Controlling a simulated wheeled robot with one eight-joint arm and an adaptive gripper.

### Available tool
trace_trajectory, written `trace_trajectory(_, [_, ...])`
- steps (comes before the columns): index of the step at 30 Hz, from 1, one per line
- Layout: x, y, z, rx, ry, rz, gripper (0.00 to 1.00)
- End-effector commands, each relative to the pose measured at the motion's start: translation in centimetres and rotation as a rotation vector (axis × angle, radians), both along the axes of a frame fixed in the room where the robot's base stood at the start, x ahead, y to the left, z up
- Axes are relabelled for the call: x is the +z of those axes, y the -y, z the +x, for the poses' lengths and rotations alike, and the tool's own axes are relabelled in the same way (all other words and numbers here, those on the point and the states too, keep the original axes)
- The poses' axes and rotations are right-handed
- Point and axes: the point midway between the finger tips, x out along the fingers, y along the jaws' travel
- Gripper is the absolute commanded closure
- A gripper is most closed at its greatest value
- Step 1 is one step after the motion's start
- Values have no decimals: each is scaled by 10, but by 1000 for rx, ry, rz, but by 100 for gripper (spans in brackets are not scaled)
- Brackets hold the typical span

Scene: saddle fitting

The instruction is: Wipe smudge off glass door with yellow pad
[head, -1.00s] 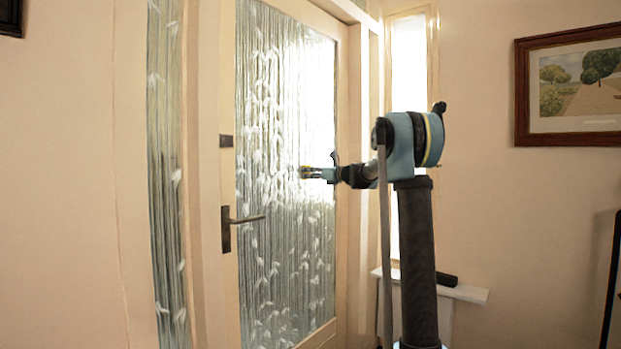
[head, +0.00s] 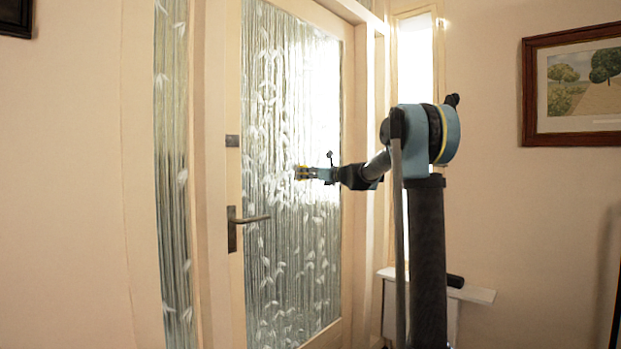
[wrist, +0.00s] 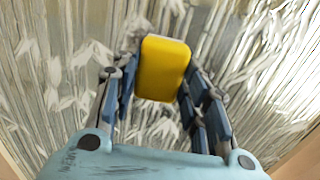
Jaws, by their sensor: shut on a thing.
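The yellow pad (wrist: 163,69) sits between the fingers of my gripper (wrist: 160,85) in the wrist view, and the gripper is shut on it. In the head view my gripper (head: 304,173) reaches left across the glass door (head: 290,240), with a small bit of yellow at its tip. The glass has vertical streaks and a white leaf pattern. The pad is at or close to the glass; I cannot tell whether it touches. I cannot make out a smudge apart from the pattern and the bright glare.
A door handle (head: 247,219) sticks out on the door's left frame, below and left of my gripper. A small white shelf (head: 475,294) stands low on the right, behind my arm. A framed picture (head: 575,85) hangs on the right wall.

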Motion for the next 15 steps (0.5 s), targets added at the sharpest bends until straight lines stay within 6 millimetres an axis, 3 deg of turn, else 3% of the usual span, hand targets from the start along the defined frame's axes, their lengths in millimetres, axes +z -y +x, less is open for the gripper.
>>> trace_trajectory(15, [0,-17,-22,6,0,0,85])
